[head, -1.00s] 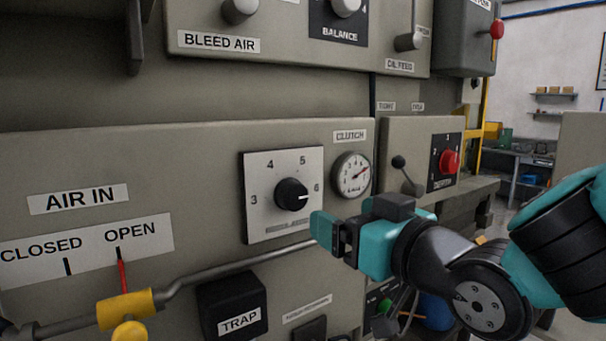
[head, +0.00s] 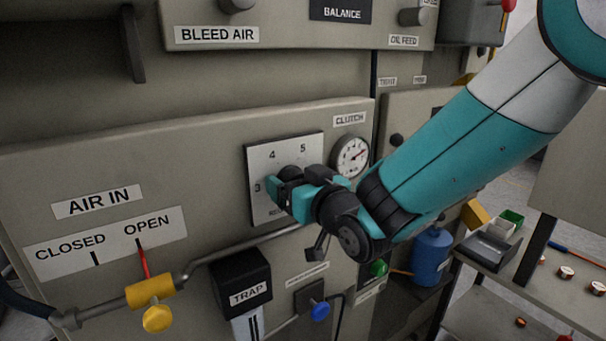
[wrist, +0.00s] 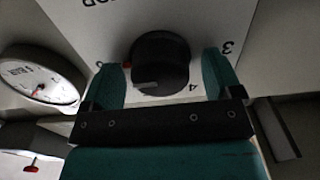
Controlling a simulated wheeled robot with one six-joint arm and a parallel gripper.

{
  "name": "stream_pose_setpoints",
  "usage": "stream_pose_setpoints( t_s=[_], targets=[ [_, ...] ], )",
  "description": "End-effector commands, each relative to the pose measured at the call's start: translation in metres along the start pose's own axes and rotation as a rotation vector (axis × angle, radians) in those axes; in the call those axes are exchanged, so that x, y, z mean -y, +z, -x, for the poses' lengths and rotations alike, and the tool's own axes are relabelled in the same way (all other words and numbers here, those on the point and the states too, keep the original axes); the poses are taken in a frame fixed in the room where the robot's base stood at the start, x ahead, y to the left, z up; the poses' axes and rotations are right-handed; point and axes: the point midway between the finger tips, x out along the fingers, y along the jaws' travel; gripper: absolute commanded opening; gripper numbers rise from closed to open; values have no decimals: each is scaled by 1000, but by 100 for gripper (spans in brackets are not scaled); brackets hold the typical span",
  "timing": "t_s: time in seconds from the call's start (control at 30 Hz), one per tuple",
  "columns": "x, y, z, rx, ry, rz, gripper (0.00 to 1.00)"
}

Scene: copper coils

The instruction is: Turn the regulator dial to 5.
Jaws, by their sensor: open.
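The regulator dial is a black round knob (head: 291,172) on a white square plate (head: 262,156) with numbers around it. In the head view 3, 4 and 5 show, while my gripper hides the 6 and the pointer. My gripper (head: 290,184) is open at the dial. In the wrist view the knob (wrist: 160,60) sits between the two teal fingers of my gripper (wrist: 163,70), with small gaps at its sides. A pale line shows on the knob's lower left there. The 3 and 4 appear upside down at right; the 5 is hidden.
A round gauge (head: 350,156) is close right of the plate and also shows in the wrist view (wrist: 42,78). A pipe with a yellow valve (head: 150,291) and a black TRAP box (head: 241,278) are below. A bench (head: 513,262) stands at right.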

Motion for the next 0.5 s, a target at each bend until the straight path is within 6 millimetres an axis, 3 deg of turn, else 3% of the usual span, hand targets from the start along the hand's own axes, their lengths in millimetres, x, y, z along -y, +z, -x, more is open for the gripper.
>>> stream_pose_setpoints(
  t_s=[0.23, 0.43, 0.5],
  targets=[
    [0, 0, -1, 0, 0, 0, 85],
    [0, 0, 0, 0, 1, 0, 41],
    [0, 0, 0, 0, 1, 0, 38]
  ],
)
